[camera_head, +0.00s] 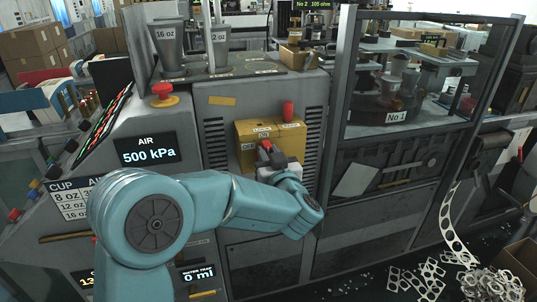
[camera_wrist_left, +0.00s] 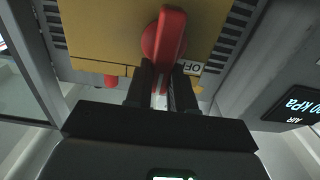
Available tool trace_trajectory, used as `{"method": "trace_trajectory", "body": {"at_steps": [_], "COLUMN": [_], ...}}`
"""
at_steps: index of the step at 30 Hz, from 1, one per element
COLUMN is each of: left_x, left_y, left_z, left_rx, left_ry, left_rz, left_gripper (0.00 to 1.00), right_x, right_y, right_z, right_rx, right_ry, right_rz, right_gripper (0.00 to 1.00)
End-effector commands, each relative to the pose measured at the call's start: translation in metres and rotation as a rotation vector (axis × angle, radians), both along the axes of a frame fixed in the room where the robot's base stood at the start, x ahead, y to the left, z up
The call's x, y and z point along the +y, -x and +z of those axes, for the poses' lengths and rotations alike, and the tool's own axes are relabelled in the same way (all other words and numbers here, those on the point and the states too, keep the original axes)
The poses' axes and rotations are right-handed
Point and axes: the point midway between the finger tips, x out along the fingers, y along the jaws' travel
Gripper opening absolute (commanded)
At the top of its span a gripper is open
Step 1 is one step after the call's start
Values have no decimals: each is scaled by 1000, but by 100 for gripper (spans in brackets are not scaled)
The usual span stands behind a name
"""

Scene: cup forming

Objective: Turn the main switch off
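The main switch is a red rotary handle on a yellow box (camera_head: 244,133) on the grey machine front. In the left wrist view, the red handle (camera_wrist_left: 168,34) stands out large against the yellow plate, with an upside-down OFF label (camera_wrist_left: 188,68) beside it. My left gripper (camera_wrist_left: 164,75) has its two dark fingers close together, one on each side of the handle's lower end, and looks shut on it. In the head view, my left gripper (camera_head: 265,155) is at the box and partly covers the switch. My right gripper is not in view.
A red cylinder (camera_head: 288,110) stands on top of the yellow box. A red button (camera_head: 162,91) sits on the panel at upper left, above the AIR display (camera_head: 149,155). A glass-fronted enclosure (camera_head: 408,75) is at right.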

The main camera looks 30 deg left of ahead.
Motion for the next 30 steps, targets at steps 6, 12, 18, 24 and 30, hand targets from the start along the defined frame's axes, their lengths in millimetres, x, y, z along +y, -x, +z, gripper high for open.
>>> {"method": "trace_trajectory", "body": {"at_steps": [6, 12, 18, 24, 30], "left_x": [1, 3, 5, 8, 11], "left_y": [0, 2, 5, 8, 11], "left_z": [-1, -3, -6, -8, -10], "left_rx": [-16, -83, -204, -351, -495], "left_ry": [14, 69, 173, 296, 419], "left_rz": [0, 1, 1, 0, 0], "left_gripper": [0, 0, 0, 0, 0], "right_x": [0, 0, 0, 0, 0], "right_y": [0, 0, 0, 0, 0], "right_z": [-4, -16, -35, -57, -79], "right_rx": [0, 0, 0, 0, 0], "right_ry": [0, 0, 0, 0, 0], "right_rz": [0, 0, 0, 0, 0], "right_gripper": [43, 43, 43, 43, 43]}}
